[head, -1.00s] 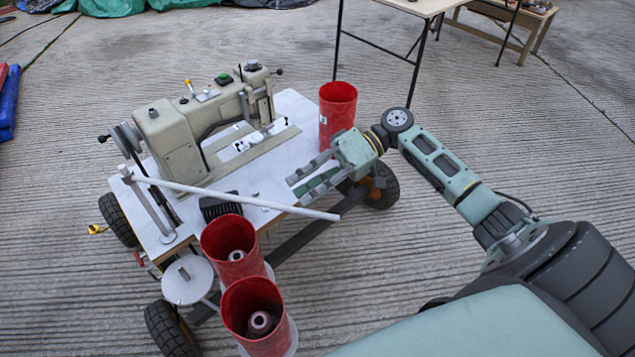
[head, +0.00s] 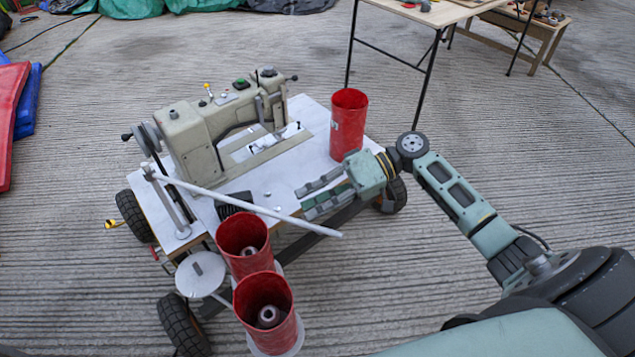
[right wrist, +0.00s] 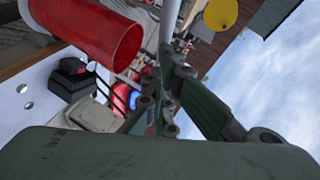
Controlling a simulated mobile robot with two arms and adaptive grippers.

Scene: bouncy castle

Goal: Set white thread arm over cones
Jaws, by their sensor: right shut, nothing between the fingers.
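The white thread arm (head: 250,204) is a long rod. It runs from a post at the left end of the sewing table to a free end right of the cups. Two cones (head: 268,315) (head: 249,251) stand inside red open cups at the table's front. In the head view the rod passes just behind the rear cup, not across the cone tops. My right gripper (head: 302,199) is shut and empty, just behind the rod; it also shows in the right wrist view (right wrist: 160,108), with the rod (right wrist: 168,22) close to its fingers. I cannot tell if they touch. My left gripper is out of view.
A sewing machine (head: 200,136) sits on the wheeled white table (head: 285,180). Another red cup (head: 348,122) stands at its right end. A white disc (head: 200,274) lies left of the cups. A wooden table (head: 440,12) stands behind.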

